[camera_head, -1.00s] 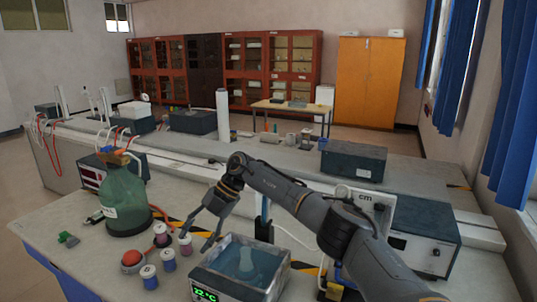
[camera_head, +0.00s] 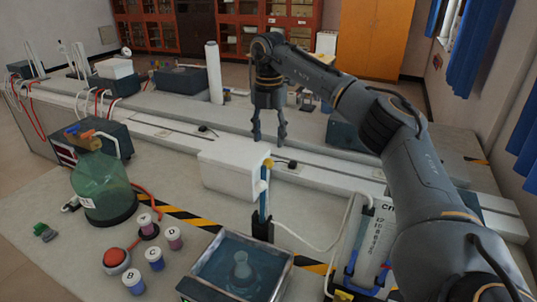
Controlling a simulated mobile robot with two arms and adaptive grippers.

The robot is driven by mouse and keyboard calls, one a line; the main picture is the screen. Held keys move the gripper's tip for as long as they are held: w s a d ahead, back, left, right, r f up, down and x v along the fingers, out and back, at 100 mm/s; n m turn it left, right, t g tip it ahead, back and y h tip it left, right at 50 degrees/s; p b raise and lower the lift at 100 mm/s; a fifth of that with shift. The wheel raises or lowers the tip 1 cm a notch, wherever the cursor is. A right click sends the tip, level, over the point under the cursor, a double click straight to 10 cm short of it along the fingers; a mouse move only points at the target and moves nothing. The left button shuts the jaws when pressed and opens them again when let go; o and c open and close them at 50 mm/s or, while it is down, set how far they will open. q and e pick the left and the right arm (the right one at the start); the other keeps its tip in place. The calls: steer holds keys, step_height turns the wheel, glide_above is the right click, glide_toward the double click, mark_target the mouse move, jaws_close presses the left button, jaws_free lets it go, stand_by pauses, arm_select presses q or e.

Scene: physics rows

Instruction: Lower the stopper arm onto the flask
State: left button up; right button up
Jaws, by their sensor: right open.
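A small clear flask (camera_head: 241,268) stands in the water of a square clear-walled bath (camera_head: 212,285) at the bottom centre. A blue upright post (camera_head: 263,207) with a yellow piece at its top rises behind the bath. I cannot clearly make out a stopper arm; this post may be part of it. My right gripper (camera_head: 269,132) is open and empty, fingers pointing down. In the picture it is above the post's top, apart from the flask. I cannot tell its depth relative to the post. My left gripper is not in view.
A white block (camera_head: 226,172) stands left of the post. A green bottle (camera_head: 102,190), a red button (camera_head: 115,258) and several lettered spools (camera_head: 154,260) sit on the left. A white cable (camera_head: 315,247) and a framed panel (camera_head: 373,240) are on the right.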

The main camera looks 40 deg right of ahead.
mark_target(269, 159)
steer(key=f+p, duration=0.1)
steer(key=f, duration=0.2)
steer(key=f+p, duration=0.1)
steer(key=f, duration=0.3)
steer(key=shift+w+d+f, duration=0.1)
steer(key=shift+w, duration=0.1)
steer(key=shift+f, duration=0.4)
steer(key=shift+c, duration=0.4)
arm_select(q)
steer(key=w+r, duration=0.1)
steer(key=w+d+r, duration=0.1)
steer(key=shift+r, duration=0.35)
arm_select(e)
jaws_close()
